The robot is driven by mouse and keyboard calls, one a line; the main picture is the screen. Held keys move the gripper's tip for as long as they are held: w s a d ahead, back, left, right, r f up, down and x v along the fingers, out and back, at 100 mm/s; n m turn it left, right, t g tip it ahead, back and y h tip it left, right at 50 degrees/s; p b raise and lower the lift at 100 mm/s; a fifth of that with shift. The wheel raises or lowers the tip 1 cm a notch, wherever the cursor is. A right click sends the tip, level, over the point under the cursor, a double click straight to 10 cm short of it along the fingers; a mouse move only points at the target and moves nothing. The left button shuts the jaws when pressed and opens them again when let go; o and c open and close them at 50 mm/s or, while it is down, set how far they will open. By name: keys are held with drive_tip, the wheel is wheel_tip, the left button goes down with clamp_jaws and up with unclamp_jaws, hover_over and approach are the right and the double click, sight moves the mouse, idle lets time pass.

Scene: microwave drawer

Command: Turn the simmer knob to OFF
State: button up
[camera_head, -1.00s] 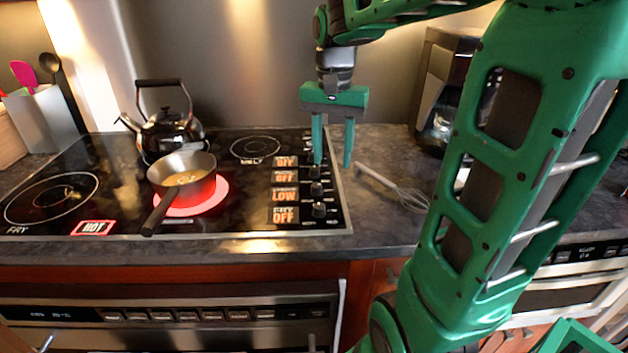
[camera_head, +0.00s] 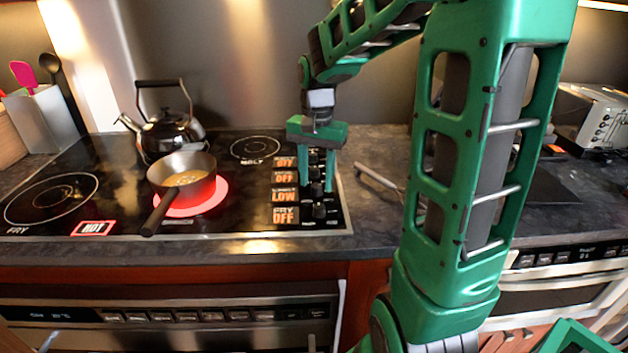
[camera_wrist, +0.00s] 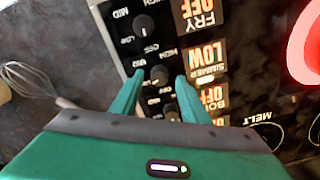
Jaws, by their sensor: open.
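The simmer knob (camera_wrist: 159,75) is a small black knob on the stove's control strip. In the wrist view it shows between my fingertips, with a gap on each side. Its lit label (camera_head: 284,196) reads LOW; the label also shows in the wrist view (camera_wrist: 205,57). My gripper (camera_head: 316,188) is open and points down over the row of knobs, one green finger on either side of the simmer knob. Whether the fingers touch the panel I cannot tell. In the head view the fingers partly hide the knob.
The fry knob (camera_head: 319,211), labelled OFF, sits in front, and the boil knob (camera_wrist: 171,111), also OFF, lies behind. A pan (camera_head: 182,168) stands on a glowing red burner. A kettle (camera_head: 170,130) stands behind it. A whisk (camera_wrist: 32,82) lies on the counter beside the stove.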

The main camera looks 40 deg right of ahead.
drive_tip(key=shift+f, duration=0.45)
clamp_jaws()
drive_tip(key=shift+n, duration=0.4)
drive_tip(key=n, duration=0.2)
drive_tip(key=shift+n, duration=0.4)
drive_tip(key=n, duration=0.3)
drive_tip(key=shift+r+n, duration=0.1)
drive_tip(key=shift+n, duration=0.2)
drive_tip(key=n, duration=0.6)
drive_tip(key=shift+n, duration=0.4)
drive_tip(key=shift+w, duration=0.1)
